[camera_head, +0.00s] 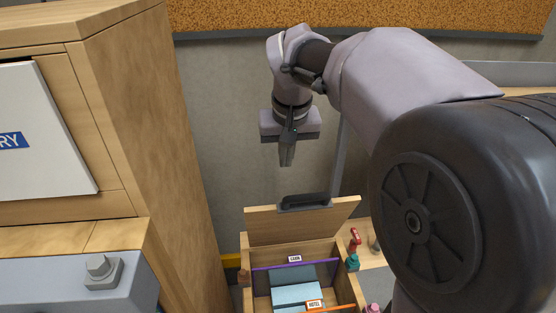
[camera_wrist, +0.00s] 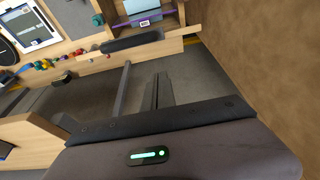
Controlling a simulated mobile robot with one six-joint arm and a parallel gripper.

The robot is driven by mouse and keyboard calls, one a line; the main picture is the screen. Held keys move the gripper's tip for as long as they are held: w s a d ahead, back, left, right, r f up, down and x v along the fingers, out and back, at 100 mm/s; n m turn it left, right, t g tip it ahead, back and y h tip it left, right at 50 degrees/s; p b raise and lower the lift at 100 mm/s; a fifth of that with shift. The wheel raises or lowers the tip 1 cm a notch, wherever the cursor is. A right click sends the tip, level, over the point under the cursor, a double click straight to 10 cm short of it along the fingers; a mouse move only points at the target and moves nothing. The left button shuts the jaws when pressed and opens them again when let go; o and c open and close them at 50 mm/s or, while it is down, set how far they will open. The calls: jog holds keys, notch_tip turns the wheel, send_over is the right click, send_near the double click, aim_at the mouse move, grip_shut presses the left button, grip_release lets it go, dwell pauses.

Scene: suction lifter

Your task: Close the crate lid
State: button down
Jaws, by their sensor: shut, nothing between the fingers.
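The wooden crate (camera_head: 339,285) stands low in the head view, with its lid (camera_head: 262,228) raised up at the back. A dark handle (camera_head: 304,202) sits along the lid's top edge. Inside the crate are a purple divider labelled CABIN, an orange one labelled HOTEL, and light blue items. My gripper (camera_head: 286,163) is shut and empty, pointing down above and behind the raised lid, apart from it. In the wrist view, my gripper (camera_wrist: 156,80) shows over the floor, and the lid handle (camera_wrist: 132,41) lies beyond the fingertips.
A tall wooden cabinet (camera_head: 150,120) stands left of the crate. Small bottles, one red (camera_head: 354,240) and one teal (camera_head: 352,262), stand right of the crate. A grey wall (camera_head: 220,120) is behind. In the wrist view a tablet-like panel (camera_wrist: 30,25) and small coloured items lie at upper left.

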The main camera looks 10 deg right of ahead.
jog(key=f, duration=0.2)
jog(key=s+f, duration=0.1)
jog(key=f, duration=0.3)
jog(key=shift+s+d+f, duration=0.1)
jog(key=shift+s+f, duration=0.1)
jog(key=shift+s, duration=0.15)
jog(key=shift+w+d+f, duration=0.1)
jog(key=shift+w+f, duration=0.05)
